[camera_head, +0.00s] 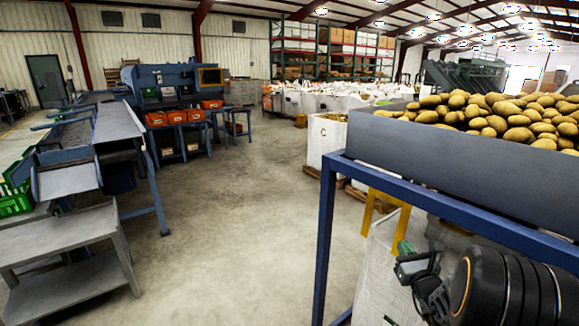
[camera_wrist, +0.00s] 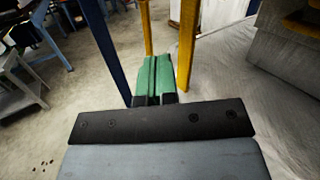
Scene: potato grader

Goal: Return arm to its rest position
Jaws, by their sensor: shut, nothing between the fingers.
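My gripper (camera_wrist: 153,78) shows in the wrist view as two green fingers side by side, touching, with nothing between them. In the head view, my gripper (camera_head: 404,248) is at the lower right, partly seen as a small green tip beyond my dark wrist. It is below the grey potato trough and near the blue frame post. My arm is folded low at the lower right corner, and most of it is out of view.
A grey trough (camera_head: 440,150) full of potatoes (camera_head: 510,120) stands on a blue frame (camera_head: 325,230) at the right. Yellow legs (camera_wrist: 187,45) stand beyond my fingers. A grey table (camera_head: 70,245) is at the left. The concrete floor (camera_head: 235,215) between is clear.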

